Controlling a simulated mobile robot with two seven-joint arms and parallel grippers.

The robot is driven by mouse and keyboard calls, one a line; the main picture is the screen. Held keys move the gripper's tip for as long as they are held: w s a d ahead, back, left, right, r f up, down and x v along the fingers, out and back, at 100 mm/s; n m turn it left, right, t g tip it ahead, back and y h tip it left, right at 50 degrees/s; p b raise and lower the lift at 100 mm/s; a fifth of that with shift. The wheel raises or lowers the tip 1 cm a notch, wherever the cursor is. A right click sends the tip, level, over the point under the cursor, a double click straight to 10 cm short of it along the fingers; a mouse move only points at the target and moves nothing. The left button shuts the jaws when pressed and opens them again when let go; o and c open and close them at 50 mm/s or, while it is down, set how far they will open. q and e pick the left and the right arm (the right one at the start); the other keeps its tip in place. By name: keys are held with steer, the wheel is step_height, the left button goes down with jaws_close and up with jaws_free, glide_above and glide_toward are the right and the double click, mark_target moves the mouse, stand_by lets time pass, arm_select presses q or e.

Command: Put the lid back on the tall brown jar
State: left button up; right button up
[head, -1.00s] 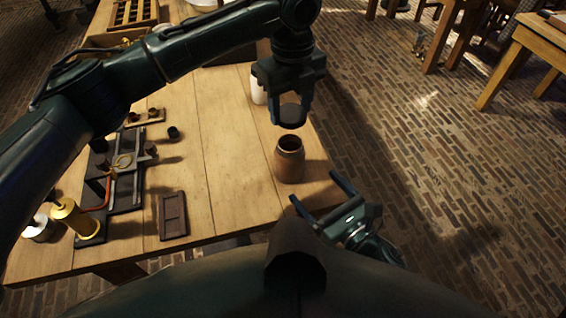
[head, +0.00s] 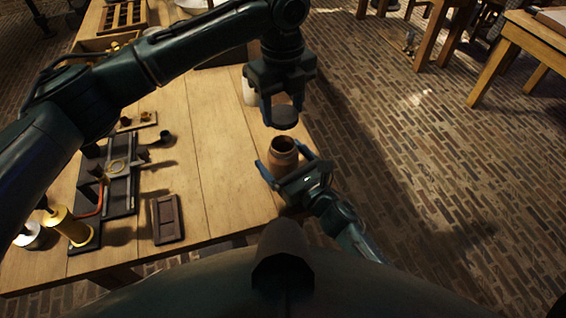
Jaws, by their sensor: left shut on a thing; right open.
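The tall brown jar (head: 284,157) stands upright and open-mouthed near the table's right edge in the head view. My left gripper (head: 283,112) points down above and slightly behind the jar. It is shut on a dark round lid (head: 285,118), which is held apart from the jar's mouth. My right gripper (head: 284,162) is open, with its two fingers on either side of the jar. Whether the fingers touch the jar cannot be told. The jar's lower part is partly hidden by the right gripper.
A pale jar (head: 249,93) stands behind, partly hidden by my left gripper. On the left of the wooden table (head: 225,190) are a dark apparatus board (head: 121,190), a brass cylinder (head: 70,227) and a small dark panel (head: 167,219). The table's middle is clear.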

steer(key=shift+w+a, duration=0.25)
steer(key=shift+w, duration=0.05)
steer(key=c, duration=1.5)
arm_select(q)
steer(key=shift+f, duration=2.5)
steer(key=shift+f, duration=0.85)
steer(key=shift+f, duration=0.55)
